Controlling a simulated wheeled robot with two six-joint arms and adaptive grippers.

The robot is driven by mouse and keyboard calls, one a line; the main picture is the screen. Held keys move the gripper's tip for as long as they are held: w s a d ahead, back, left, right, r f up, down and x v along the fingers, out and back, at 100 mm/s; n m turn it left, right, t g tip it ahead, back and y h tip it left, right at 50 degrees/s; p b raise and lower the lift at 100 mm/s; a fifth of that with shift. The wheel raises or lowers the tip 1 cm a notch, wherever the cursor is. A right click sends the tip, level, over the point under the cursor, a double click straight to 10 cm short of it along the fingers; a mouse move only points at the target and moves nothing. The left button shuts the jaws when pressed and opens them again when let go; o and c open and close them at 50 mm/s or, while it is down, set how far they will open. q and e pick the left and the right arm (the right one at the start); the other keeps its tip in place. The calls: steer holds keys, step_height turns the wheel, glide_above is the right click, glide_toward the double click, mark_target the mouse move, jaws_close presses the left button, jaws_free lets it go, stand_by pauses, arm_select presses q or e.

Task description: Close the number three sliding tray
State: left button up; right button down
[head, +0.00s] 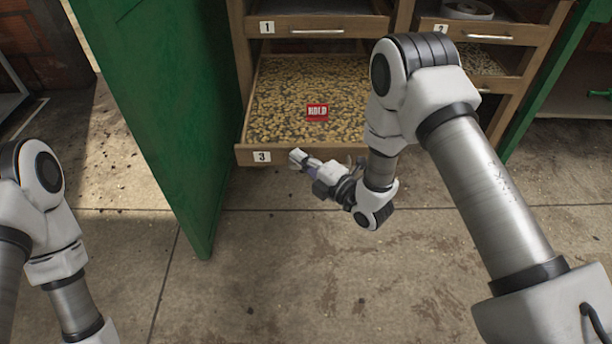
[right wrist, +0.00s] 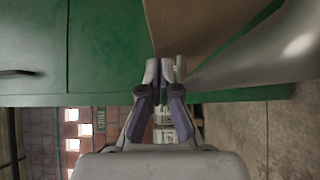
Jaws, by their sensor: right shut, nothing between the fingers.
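An open green door (head: 165,110) stands left of the tray. Tray one (head: 330,28) sits above, closer in. Tray two (head: 490,35) is at upper right. Another green door (head: 545,80) is at the right. The concrete floor (head: 270,270) in front is clear.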

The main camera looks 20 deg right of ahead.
arm_select(q)
steer(key=shift+f, duration=0.1)
arm_select(e)
steer(key=shift+w+r, duration=0.1)
steer(key=shift+w, duration=0.1)
steer(key=shift+w, duration=0.15)
